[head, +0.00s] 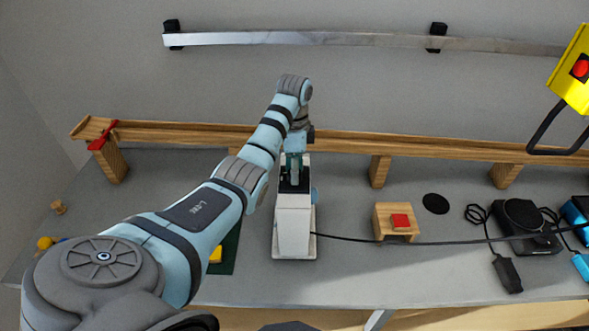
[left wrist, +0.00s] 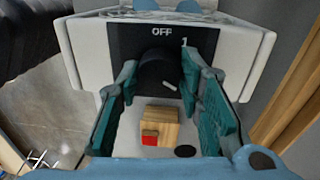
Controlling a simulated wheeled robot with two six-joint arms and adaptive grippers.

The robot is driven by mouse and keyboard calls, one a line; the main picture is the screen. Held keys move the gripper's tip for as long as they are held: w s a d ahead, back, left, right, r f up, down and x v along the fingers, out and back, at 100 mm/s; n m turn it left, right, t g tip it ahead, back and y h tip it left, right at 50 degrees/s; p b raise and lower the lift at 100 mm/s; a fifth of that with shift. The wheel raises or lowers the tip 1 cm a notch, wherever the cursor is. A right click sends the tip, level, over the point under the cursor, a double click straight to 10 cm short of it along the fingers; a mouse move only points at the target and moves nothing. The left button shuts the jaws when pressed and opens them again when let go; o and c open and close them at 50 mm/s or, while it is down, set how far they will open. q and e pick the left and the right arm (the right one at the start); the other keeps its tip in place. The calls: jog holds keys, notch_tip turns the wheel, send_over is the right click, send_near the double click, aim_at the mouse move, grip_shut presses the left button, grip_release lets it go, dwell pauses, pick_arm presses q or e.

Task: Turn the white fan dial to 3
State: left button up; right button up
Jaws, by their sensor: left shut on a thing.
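The white fan (head: 294,233) stands on the grey bench in the head view. In the left wrist view, its white housing (left wrist: 252,60) has a dark panel with OFF at the top and 1 to the upper right. The black dial (left wrist: 157,66) protrudes from the panel; its white mark slants toward the lower right. Any other numbers are hidden. My left gripper (head: 294,176) is at the fan's top; in the left wrist view its teal fingers (left wrist: 160,95) are shut on the dial, one on each side. My right gripper is not in view.
A wooden block with a red button (head: 398,222) sits right of the fan, with a black cable passing by it. A raised wooden rail (head: 345,143) runs behind. A black device (head: 523,225) is farther right. A green mat (head: 230,250) lies left of the fan.

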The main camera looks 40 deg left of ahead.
pick_arm(q)
jog(key=o, duration=1.2)
jog(key=shift+c, duration=0.2)
